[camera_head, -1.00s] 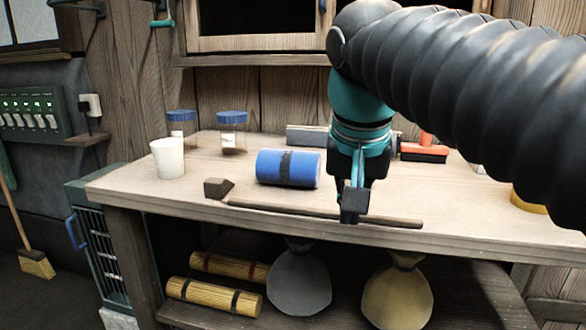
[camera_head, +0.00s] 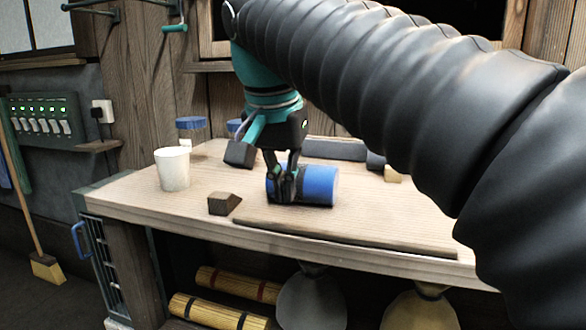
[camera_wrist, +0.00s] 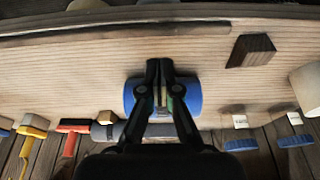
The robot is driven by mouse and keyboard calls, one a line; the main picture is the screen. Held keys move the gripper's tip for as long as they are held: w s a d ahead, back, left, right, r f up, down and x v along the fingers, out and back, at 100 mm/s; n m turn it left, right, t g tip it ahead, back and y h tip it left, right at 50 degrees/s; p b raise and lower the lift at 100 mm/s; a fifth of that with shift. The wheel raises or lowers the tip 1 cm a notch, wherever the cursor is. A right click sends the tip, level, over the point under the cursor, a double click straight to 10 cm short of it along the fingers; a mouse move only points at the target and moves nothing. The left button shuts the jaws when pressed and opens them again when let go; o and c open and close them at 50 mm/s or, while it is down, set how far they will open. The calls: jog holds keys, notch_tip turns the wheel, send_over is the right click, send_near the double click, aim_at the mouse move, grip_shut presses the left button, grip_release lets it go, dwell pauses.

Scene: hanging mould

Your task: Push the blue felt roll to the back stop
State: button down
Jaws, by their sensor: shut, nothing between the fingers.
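The blue felt roll (camera_head: 320,185) with a dark band lies on its side on the wooden workbench (camera_head: 400,222). In the wrist view the roll (camera_wrist: 190,97) shows on both sides of my fingers, which hide its middle. A grey bar (camera_head: 335,149), apparently the back stop, lies behind the roll, with bare bench between them. My gripper (camera_head: 284,198) is shut and empty, pointing down at the left half of the roll in the head view. In the wrist view my fingertips (camera_wrist: 159,64) lie toward the bench's front side of the roll. I cannot tell whether they touch it.
A dark wedge block (camera_head: 224,203) lies left of the roll. A thin dark strip (camera_head: 340,238) runs along the front edge. A red-headed tool (camera_wrist: 72,128) shows in the wrist view.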

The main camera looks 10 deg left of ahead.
aim_at(297, 210)
jog(key=x, duration=0.3)
jog(key=shift+f+b, duration=0.3)
jog(key=shift+b, duration=0.05)
jog(key=shift+w+d, duration=0.1)
jog(key=shift+w, duration=1.1)
jog(key=shift+w+d+p, duration=0.1)
jog(key=shift+w+p, duration=0.25)
jog(key=shift+w, duration=0.5)
